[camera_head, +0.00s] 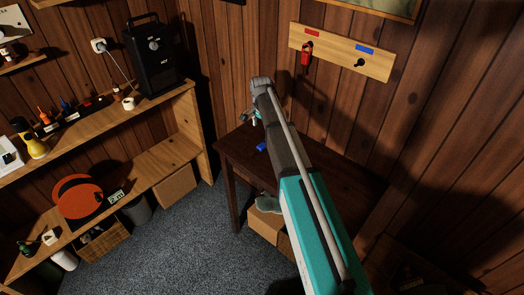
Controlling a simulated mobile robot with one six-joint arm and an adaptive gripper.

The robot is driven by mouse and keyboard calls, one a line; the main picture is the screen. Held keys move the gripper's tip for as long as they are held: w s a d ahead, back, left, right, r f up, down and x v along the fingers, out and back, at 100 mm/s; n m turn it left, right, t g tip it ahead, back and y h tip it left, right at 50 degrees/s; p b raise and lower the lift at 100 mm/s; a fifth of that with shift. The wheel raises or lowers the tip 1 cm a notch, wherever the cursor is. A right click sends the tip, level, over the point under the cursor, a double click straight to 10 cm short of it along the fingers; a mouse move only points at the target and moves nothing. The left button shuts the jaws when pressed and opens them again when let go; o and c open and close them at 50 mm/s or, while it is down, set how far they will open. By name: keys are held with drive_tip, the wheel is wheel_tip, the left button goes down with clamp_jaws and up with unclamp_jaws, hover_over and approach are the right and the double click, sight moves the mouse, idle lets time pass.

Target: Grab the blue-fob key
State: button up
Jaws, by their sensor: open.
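A small blue object, which looks like the blue fob of a key (261,147), lies on the dark wooden table (335,180) near its left end. Its metal key part is too small to make out. My arm reaches over the table from the lower right. My gripper (251,117) is at the arm's far end, above the back left part of the table, and is partly hidden by my own wrist. It is open, apart from the blue fob, and nothing shows in it.
A wooden key rack (340,52) on the wall has red and blue labels. A red-fob key (305,55) hangs under the red label; the hook under blue is bare. Shelves (150,110) with a black heater-like box (153,60) stand left. Cardboard boxes (264,222) sit under the table.

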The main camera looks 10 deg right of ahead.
drive_tip(key=b, duration=0.5)
hover_over(261, 145)
drive_tip(key=shift+s+f, duration=0.1)
drive_tip(key=shift+f, duration=2.6)
drive_tip(key=shift+d+f+b, duration=0.15)
drive_tip(key=shift+f+b, duration=2.3)
drive_tip(key=shift+f, duration=0.15)
drive_tip(key=c, duration=1.1)
drive_tip(key=shift+c, duration=0.2)
drive_tip(key=shift+r, duration=0.25)
